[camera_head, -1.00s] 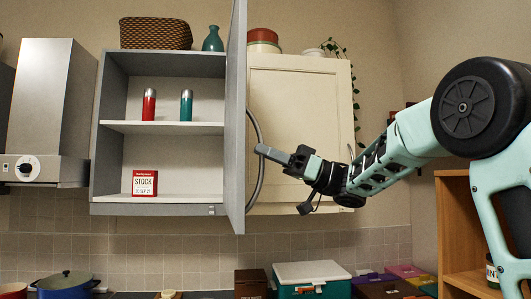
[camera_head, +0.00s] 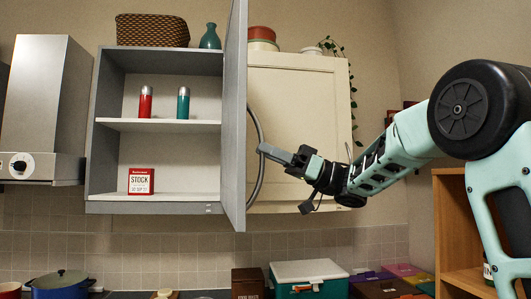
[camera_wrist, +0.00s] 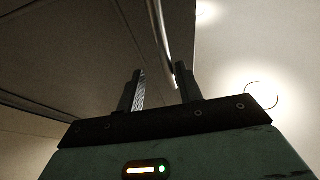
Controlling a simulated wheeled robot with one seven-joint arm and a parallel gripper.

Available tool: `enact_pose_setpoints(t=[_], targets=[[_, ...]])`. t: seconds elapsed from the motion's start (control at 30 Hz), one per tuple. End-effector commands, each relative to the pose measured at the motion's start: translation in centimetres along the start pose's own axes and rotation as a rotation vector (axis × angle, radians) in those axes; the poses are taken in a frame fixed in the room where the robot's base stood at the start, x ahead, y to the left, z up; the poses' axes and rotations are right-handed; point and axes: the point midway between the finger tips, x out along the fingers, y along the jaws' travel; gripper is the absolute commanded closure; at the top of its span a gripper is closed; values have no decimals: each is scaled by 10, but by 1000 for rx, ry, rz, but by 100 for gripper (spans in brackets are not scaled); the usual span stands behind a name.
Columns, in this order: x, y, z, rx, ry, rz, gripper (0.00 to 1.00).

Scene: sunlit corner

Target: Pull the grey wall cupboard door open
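The grey wall cupboard (camera_head: 105,135) stands open, showing its shelves. Its grey door (camera_head: 234,120) is swung far out toward me and appears nearly edge-on. A long curved bar handle (camera_head: 257,185) is on the door's right-hand face. My gripper (camera_head: 263,149) is at the handle's middle, reaching in from the right. In the wrist view, my gripper (camera_wrist: 160,88) has its two fingers clearly apart. The handle (camera_wrist: 158,25) runs down toward the gap between them, closer to the right finger. Whether it touches either finger cannot be told. The door's face (camera_wrist: 70,60) fills the upper left there.
A closed cream cupboard (camera_head: 300,110) stands behind my gripper. Inside the grey cupboard are a red canister (camera_head: 145,103), a teal canister (camera_head: 183,103) and a red-and-white stock box (camera_head: 141,181). A range hood (camera_head: 45,110) is at left. A wooden shelf unit (camera_head: 452,230) is at right.

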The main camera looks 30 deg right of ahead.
Motion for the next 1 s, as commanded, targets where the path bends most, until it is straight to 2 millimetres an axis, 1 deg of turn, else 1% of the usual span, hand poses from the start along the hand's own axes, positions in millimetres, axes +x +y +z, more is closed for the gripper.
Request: enact_pose_setpoints(t=[0.03,0.1,0.17,0.4,0.6,0.7,0.8,1.0], targets=[[-10,1,3,-2,0,3,64],[-25,0,4,-1,-1,4,64],[-39,1,5,-2,-1,4,64],[-96,1,4,-2,-1,5,64],[-137,1,3,-2,-1,4,64],[-151,1,3,-2,0,4,64],[-158,1,2,-3,0,3,64],[-163,0,0,-1,0,1,64]])
